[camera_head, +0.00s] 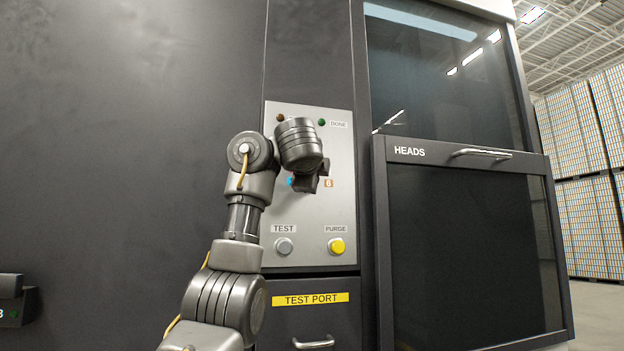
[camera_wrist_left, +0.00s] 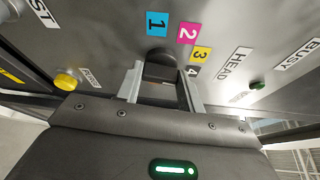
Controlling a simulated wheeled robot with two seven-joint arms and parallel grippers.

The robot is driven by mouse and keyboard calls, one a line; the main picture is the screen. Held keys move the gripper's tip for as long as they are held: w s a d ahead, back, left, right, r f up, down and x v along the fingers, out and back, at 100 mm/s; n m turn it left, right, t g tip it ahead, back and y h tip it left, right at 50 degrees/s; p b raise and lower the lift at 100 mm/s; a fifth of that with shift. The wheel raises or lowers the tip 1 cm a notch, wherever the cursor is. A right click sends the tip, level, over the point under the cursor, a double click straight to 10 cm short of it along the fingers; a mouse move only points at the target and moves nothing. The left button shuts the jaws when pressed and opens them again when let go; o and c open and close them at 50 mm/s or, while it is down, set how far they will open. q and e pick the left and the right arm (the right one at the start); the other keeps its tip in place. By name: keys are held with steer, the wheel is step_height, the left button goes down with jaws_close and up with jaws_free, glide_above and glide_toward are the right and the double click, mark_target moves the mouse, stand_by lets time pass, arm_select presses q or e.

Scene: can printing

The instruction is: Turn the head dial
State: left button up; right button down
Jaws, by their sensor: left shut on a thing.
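The head dial (camera_wrist_left: 160,66) is a dark round knob on the grey panel (camera_head: 305,218). In the left wrist view it sits between the two fingers of my left gripper (camera_wrist_left: 161,84), which is shut on it. Printed tags fan around it: cyan 1 (camera_wrist_left: 157,24), magenta 2 (camera_wrist_left: 188,33), yellow 3 (camera_wrist_left: 202,54) and dark 4 (camera_wrist_left: 192,72). The HEAD label (camera_wrist_left: 236,62) is to their right. In the head view my left gripper (camera_head: 308,184) is against the panel and hides the dial. Which tag the dial points to cannot be told. My right gripper is out of view.
Below the dial are a grey TEST button (camera_head: 284,246) and a yellow PURGE button (camera_head: 337,246). A TEST PORT drawer (camera_head: 312,317) is beneath. The HEADS door (camera_head: 470,240) with its handle (camera_head: 482,153) is to the right. Indicator lamps, one green (camera_head: 322,122), sit above.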

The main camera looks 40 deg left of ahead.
arm_select(q)
steer(key=shift+m+g, duration=0.4)
steer(key=shift+m, duration=0.5)
steer(key=o, duration=1)
steer(key=shift+s, duration=0.1)
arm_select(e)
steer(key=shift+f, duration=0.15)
arm_select(q)
steer(key=b+v, duration=0.6)
steer(key=v, duration=0.4)
steer(key=shift+s+d+r, duration=0.2)
steer(key=shift+s, duration=0.05)
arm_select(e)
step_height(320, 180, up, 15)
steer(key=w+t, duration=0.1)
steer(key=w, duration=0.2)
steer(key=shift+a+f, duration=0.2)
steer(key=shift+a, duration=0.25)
